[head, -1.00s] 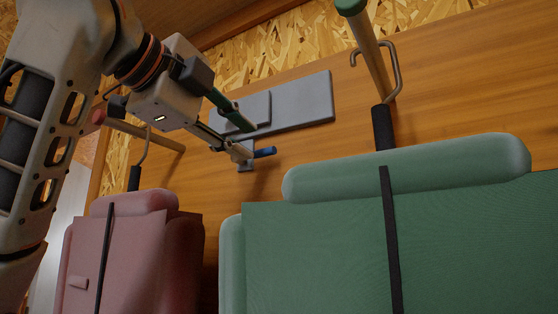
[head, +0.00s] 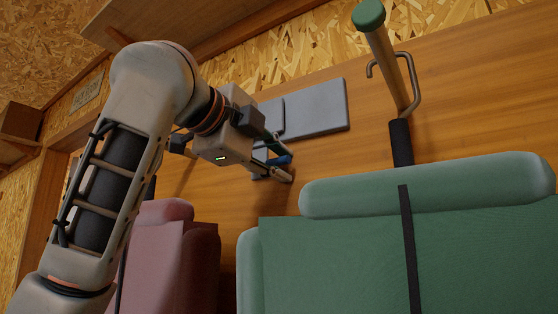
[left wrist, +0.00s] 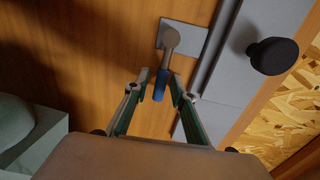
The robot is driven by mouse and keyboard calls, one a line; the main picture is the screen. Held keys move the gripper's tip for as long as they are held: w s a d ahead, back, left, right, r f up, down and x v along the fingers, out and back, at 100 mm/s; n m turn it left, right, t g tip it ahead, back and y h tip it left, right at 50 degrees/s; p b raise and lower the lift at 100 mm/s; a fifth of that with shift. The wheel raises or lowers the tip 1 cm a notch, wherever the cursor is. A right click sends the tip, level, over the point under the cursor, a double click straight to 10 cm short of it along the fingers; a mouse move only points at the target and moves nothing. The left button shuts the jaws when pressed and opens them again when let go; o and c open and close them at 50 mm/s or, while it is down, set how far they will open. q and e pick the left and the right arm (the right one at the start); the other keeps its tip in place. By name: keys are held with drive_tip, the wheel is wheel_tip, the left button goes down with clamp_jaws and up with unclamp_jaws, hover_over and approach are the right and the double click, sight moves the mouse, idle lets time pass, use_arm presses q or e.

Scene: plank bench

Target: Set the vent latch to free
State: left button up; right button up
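The vent latch (left wrist: 169,38) is a short grey lever on a square grey plate, with a blue grip (left wrist: 159,87) pointing down in the left wrist view. The blue grip also shows in the head view (head: 280,160), partly hidden by my fingers. My left gripper (left wrist: 162,86) is open, with one finger on each side of the blue grip. I cannot tell whether either finger touches it. The grey vent panel (head: 318,108) is on the plank wall beside the latch. My right gripper is not in view.
A black knob (left wrist: 272,55) sticks out from the grey panel, right of my fingers. A green-cushioned pack (head: 340,250) and a pink one (head: 165,250) stand below. A green-topped pole (head: 385,65) with a metal hook rises at the right.

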use_arm(q)
clamp_jaws()
